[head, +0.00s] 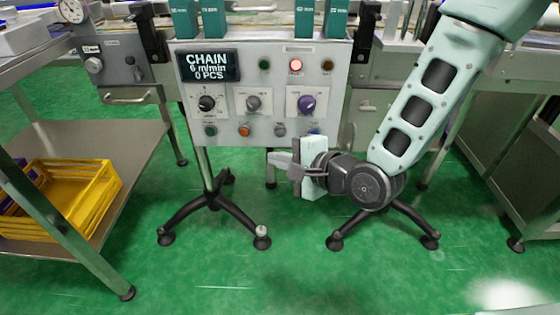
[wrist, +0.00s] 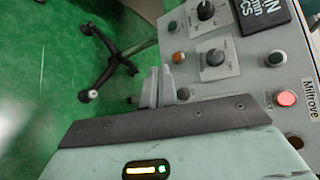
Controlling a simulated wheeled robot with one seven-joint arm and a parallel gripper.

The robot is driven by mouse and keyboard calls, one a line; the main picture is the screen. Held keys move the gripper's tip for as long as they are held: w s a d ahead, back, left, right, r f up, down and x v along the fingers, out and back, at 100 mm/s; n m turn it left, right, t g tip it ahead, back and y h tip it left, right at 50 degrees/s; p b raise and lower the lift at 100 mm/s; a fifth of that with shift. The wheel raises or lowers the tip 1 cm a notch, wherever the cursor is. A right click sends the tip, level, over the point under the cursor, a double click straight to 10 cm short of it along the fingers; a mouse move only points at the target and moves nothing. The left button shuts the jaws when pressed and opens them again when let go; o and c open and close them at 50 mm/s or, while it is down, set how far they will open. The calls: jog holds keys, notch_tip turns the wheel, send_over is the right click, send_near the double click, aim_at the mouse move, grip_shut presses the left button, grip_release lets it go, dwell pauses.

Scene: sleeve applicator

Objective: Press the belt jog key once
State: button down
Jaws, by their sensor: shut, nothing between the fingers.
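The control panel (head: 225,85) stands upright ahead, with a display reading CHAIN, 6 m/min, 0 PCS. Its lower row holds a green button (head: 211,130), an orange button (head: 244,130), a grey button (head: 280,130) and a blue button (head: 313,130), partly hidden by my gripper. The labels are too small to read, so I cannot tell which is the belt jog key. My gripper (head: 271,158) is shut and empty, just below the panel's lower edge in the head view. In the wrist view its fingertips (wrist: 160,72) appear beside the panel's lower edge, apparently touching nothing.
The panel also carries a black knob (head: 206,103), a grey knob (head: 252,102), a purple knob (head: 308,103) and a lit red button (head: 296,66). A steel table (head: 130,150) with a yellow crate (head: 95,193) stands at left. Green floor lies open in front.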

aim_at(280, 133)
jog(key=f+m+t+b, duration=0.1)
jog(key=m, duration=0.1)
jog(key=w+f+m+t+y+b, duration=0.1)
jog(key=f+m, duration=0.1)
jog(key=w+d+f+m+t+b, duration=0.1)
jog(key=f, duration=0.1)
jog(key=shift+w+m+b, duration=0.1)
jog(key=shift+m+b, duration=0.2)
jog(key=shift+m, duration=0.1)
jog(key=shift+w+d, duration=0.15)
jog(key=shift+w, duration=4.25)
jog(key=shift+w, duration=0.15)
jog(key=shift+w, duration=0.3)
